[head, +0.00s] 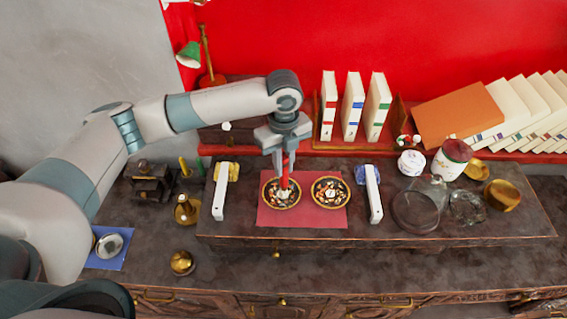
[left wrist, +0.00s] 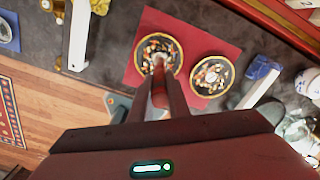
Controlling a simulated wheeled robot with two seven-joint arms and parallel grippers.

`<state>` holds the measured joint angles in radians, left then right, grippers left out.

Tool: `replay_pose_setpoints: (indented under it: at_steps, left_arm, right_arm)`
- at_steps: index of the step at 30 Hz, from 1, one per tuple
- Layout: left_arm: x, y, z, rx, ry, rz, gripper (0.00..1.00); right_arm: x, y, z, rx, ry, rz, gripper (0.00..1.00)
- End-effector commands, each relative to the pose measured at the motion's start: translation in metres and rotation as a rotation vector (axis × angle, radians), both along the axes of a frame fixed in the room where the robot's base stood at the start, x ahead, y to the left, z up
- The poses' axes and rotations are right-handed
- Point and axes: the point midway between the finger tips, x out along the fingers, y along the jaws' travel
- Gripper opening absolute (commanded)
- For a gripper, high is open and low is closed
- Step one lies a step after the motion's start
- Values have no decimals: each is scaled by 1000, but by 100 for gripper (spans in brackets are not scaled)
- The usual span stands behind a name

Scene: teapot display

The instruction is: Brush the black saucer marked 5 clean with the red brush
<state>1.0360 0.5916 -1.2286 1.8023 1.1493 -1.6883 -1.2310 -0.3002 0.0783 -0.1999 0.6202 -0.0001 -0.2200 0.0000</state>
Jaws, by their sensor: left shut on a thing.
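Two black saucers with gold rims lie side by side on a red mat (head: 307,226), which also shows in the left wrist view (left wrist: 150,22). The left saucer (head: 267,201) and the right saucer (head: 330,204) both hold pale and orange bits. I cannot read a 5 on either. My left gripper (head: 284,153) is shut on the red brush (head: 285,172) and holds it upright over the left saucer. The brush's pale tip is down at the middle of that saucer; whether it touches is unclear. In the left wrist view the brush (left wrist: 160,85) sits between the fingers. My right gripper is not seen.
White bars on blue and yellow blocks flank the mat, left (head: 221,192) and right (head: 373,195). Books (head: 352,105) stand behind. The front ledge is mostly clear.

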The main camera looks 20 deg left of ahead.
Motion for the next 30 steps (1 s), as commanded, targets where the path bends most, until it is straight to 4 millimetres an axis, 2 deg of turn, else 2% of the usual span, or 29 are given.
replay_pose_setpoints:
  at_steps: [16,25,30]
  left_arm:
    - [12,3,1,1,-1,0,0]
    - [12,4,1,1,-1,0,0]
    - [10,11,1,2,1,2,0]
  right_arm:
    - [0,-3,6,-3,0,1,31]
    - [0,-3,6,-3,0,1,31]
    - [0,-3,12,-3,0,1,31]
